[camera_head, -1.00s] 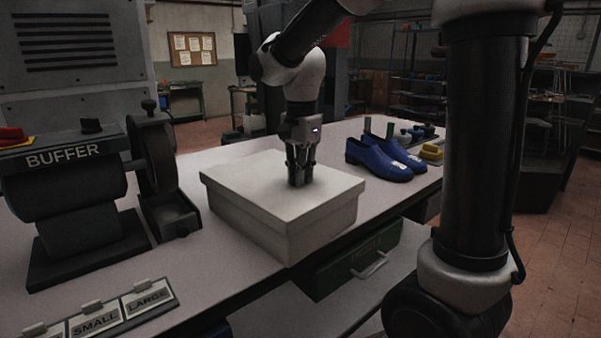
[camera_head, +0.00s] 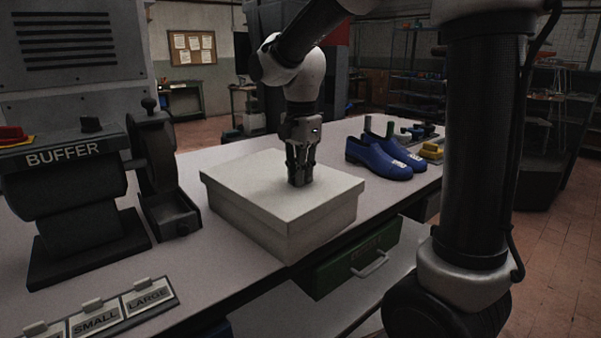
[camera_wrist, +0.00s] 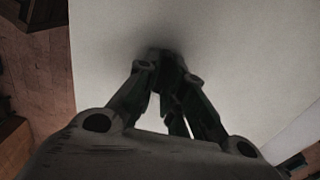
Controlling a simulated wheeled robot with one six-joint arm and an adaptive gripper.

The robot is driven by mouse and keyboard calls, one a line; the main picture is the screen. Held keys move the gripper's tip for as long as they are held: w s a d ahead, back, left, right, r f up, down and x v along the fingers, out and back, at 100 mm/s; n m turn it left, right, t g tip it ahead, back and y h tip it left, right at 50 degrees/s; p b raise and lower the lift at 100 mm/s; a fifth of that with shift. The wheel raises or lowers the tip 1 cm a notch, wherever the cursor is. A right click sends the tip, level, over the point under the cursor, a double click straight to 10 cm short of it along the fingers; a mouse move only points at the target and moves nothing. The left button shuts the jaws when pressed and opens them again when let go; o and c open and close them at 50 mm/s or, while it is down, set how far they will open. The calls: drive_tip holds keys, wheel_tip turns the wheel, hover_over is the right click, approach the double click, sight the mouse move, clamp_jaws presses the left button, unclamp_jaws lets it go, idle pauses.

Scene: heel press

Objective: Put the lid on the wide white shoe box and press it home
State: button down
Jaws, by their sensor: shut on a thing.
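The wide white shoe box (camera_head: 275,243) stands on the bench with its white lid (camera_head: 245,182) on top. The lid lies over the box and looks level, its rim overlapping the upper walls. How tightly it sits I cannot tell. My gripper (camera_head: 300,183) points straight down at the lid's top, a little right of its middle. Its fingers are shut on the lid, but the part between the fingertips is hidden. In the wrist view the fingertips (camera_wrist: 163,65) meet at the pale lid surface (camera_wrist: 235,50), with a dark shadow around them.
A buffer machine (camera_head: 65,180) stands to the left, with size cards (camera_head: 100,318) in front of it. Blue shoes (camera_head: 380,157) stand behind the box to the right. A green drawer (camera_head: 350,262) is under the bench edge.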

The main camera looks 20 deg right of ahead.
idle(0.4)
drive_tip(key=c, duration=1.4)
unclamp_jaws()
drive_tip(key=shift+c, duration=0.2)
drive_tip(key=shift+o, duration=0.4)
drive_tip(key=o, duration=0.4)
drive_tip(key=shift+r, duration=3.45)
